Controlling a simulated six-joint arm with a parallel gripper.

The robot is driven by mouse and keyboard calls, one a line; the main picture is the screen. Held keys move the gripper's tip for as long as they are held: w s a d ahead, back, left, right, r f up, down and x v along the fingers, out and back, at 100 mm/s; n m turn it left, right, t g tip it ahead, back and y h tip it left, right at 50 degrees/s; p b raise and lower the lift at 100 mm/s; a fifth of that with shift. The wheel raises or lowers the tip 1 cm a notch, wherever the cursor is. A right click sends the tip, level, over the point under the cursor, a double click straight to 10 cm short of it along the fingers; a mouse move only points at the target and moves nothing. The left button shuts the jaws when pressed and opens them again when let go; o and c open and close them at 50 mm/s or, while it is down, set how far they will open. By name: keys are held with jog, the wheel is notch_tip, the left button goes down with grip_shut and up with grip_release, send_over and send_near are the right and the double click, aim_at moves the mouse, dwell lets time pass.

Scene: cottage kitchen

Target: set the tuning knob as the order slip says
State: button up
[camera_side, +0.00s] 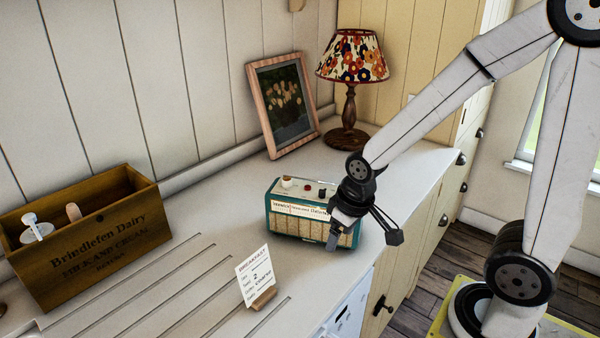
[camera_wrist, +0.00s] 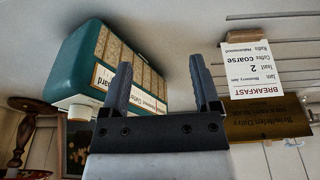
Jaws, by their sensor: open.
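A teal and cream radio (camera_side: 287,222) stands on the counter; it shows tilted in the wrist view (camera_wrist: 82,62). On its top are a pale knob (camera_side: 287,182), a small red part (camera_side: 307,187) and a dark part (camera_side: 322,193). I cannot tell which is the tuning knob or read its setting. The order slip (camera_side: 256,277) stands in front; in the wrist view (camera_wrist: 252,70) it reads "Breakfast", toast 2, coffee coarse, and a radio line with small, unsure lettering. My gripper (camera_side: 364,239) is open and empty in front of the radio's right end; its fingers show in the wrist view (camera_wrist: 161,66).
A wooden dairy crate (camera_side: 90,245) holding pale-handled items stands at the left. A picture frame (camera_side: 252,90) and a flowered lamp (camera_side: 350,60) stand behind the radio. Grooved counter (camera_side: 205,275) between crate and slip is clear.

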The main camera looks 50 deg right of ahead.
jog(key=w+d+r, duration=0.2)
jog(key=d+r, duration=0.1)
jog(key=w+d+r+g, duration=0.1)
jog(key=w+d+r, duration=0.1)
jog(key=d+r, duration=0.1)
jog(key=w+d+r+g, duration=0.1)
jog(key=w+d+r, duration=0.1)
jog(key=d, duration=0.3)
jog(key=shift+w+r, duration=0.25)
jog(key=shift+r, duration=0.55)
jog(key=shift+d+r, duration=0.3)
jog(key=shift+d+f, duration=0.2)
jog(key=shift+f, duration=3.7)
grip_shut()
